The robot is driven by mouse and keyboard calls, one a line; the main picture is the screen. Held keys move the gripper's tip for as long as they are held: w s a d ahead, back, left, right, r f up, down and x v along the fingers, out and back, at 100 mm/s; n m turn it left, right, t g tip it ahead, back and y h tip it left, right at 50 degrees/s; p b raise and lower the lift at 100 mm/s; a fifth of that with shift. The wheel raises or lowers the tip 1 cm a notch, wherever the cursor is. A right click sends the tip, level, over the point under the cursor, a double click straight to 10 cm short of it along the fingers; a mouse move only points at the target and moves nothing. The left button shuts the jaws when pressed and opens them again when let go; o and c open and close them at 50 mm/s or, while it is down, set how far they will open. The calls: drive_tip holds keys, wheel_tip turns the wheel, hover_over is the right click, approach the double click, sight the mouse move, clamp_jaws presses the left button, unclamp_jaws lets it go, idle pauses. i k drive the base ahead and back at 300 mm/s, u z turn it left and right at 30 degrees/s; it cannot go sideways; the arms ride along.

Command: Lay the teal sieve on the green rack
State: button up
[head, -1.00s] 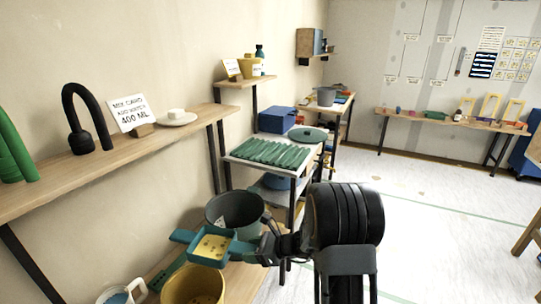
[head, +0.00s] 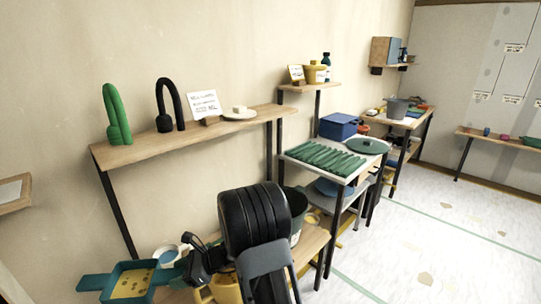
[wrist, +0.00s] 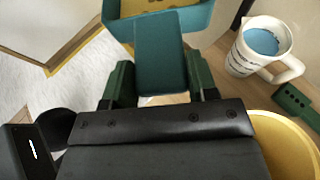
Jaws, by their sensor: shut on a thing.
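The teal sieve (head: 128,284), a square pan with a yellow, speckled inside, is at the lower left of the head view. My gripper (head: 188,268) is shut on its handle; in the wrist view my gripper (wrist: 160,82) has a finger on each side of the teal handle (wrist: 160,52). The sieve's pan is partly cut off at the top there. The green rack (head: 325,158), a ridged slab, lies on a white-topped stand at mid-right, well away from the sieve. Nothing lies on the rack.
A yellow bowl (wrist: 285,135), a white mug (wrist: 262,48) with blue contents and a dark pot (head: 297,205) stand on the low bench, partly behind my arm. A blue box (head: 338,126) and a round green lid (head: 367,146) sit beside the rack. Open floor lies right.

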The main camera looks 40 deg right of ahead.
sight(326, 154)
drive_tip(key=u, duration=1.55)
drive_tip(key=k, duration=1.2)
drive_tip(key=z, duration=1.75)
